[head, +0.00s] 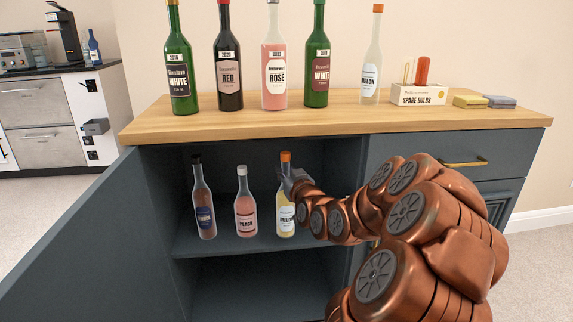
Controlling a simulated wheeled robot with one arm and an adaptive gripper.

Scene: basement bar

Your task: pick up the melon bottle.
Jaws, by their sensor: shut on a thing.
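A melon bottle (285,205) with an orange cap, pale yellow contents and a white label stands upright in the open cabinet, at the right of the upper shelf (225,247). My gripper (292,185) reaches in from the right and is shut on this bottle near its neck and shoulder. The fingers are small and partly hidden by my copper arm. I cannot tell whether the bottle's base touches the shelf. A second, similar bottle (371,70) with an orange cap and a white label that seems to read melon stands on the wooden counter.
A peach bottle (245,212) and a blue-labelled bottle (204,205) stand left of the held bottle. The cabinet door (85,240) is open at left.

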